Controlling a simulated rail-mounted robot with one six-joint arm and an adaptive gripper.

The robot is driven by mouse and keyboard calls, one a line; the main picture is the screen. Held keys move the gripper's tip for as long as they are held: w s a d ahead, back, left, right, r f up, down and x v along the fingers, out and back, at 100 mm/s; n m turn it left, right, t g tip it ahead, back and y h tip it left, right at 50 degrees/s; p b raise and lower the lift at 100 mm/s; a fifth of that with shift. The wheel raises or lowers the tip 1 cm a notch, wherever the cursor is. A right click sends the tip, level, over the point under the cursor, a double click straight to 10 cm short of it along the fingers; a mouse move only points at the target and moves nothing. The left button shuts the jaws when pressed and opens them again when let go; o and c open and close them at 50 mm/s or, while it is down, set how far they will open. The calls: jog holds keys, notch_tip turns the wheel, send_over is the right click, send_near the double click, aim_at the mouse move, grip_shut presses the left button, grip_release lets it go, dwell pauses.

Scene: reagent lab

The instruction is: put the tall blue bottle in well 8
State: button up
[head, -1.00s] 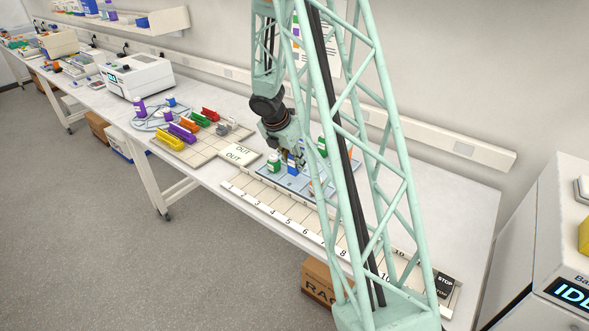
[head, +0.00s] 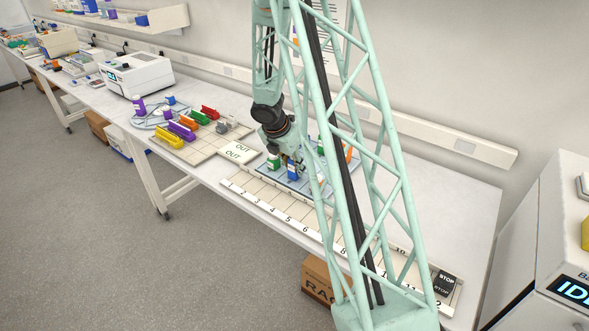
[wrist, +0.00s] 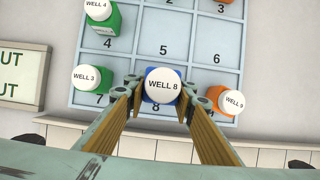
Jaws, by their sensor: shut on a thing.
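The blue bottle (head: 293,171) with a white cap is between my gripper's fingers. In the wrist view its cap (wrist: 163,85) reads WELL 8, and blue shows around the cap. My gripper (wrist: 160,97) is shut on it. The bottle looks upright over the well 8 cell of the blue-grey gridded tray (wrist: 175,20), with the printed 8 just below it. I cannot tell whether its base touches the tray. In the head view my gripper (head: 290,158) is low over the tray's near side, partly behind my frame.
A green bottle (wrist: 88,78) stands at well 7, left of the blue one, and another green one (wrist: 103,22) at well 4. An orange bottle (wrist: 228,100) stands at well 9 on the right. A numbered strip (head: 275,206) lies in front; an OUT plate (head: 240,152) is left.

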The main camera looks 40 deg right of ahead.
jog(key=shift+f, duration=0.15)
jog(key=o, duration=0.8)
jog(key=shift+o, duration=0.2)
jog(key=shift+a+r, duration=0.1)
jog(key=shift+r, duration=0.5)
jog(key=p+v, duration=0.2)
jog(key=v, duration=0.9)
jog(key=shift+p, duration=0.35)
jog(key=shift+r, duration=0.1)
